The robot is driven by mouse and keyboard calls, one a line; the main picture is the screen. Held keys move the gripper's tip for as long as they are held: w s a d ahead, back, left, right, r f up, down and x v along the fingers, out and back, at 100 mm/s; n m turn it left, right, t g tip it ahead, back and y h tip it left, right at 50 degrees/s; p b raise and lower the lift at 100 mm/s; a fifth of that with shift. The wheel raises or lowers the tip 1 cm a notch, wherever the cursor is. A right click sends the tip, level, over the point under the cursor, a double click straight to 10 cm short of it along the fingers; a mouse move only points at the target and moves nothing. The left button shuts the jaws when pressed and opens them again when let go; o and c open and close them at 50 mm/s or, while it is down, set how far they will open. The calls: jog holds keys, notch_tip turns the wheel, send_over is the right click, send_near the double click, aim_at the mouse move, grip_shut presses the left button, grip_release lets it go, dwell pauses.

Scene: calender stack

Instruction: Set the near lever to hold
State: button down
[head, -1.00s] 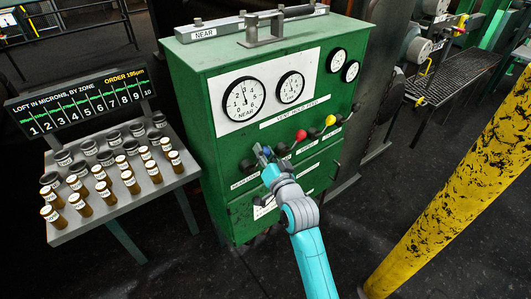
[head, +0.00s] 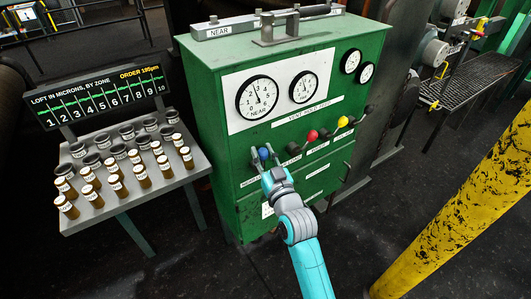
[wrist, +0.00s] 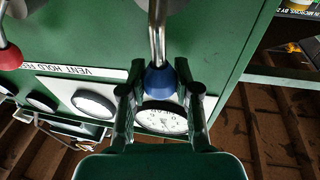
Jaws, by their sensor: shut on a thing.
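The blue-knobbed lever (head: 263,153) is the leftmost of the row of levers on the front of the green cabinet (head: 228,170). The left dial (head: 257,98) above it is marked NEAR. My gripper (head: 262,156) is closed around the blue knob, one finger on each side. In the wrist view the blue knob (wrist: 160,82) sits between my two fingers at the end of its metal rod. A strip reading VENT HOLD FEED (head: 308,112) runs above the levers. My gripper covers part of this lever's base, and its exact setting is hard to read.
A red-knobbed lever (head: 312,135) is close to the right, then a yellow-knobbed lever (head: 343,121) and a black-knobbed one (head: 368,109). A table (head: 150,207) with several small jars stands left. A yellow post (head: 455,195) rises at the right. Dark floor lies between.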

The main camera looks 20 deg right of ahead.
jog(key=shift+a, duration=0.1)
dwell(0.3)
jog(key=c, duration=0.8)
grip_release()
jog(key=s+d+f, duration=0.1)
jog(key=s+f, duration=0.1)
jog(key=s, duration=0.9)
jog(key=shift+s+d, duration=0.2)
jog(key=shift+s, duration=0.2)
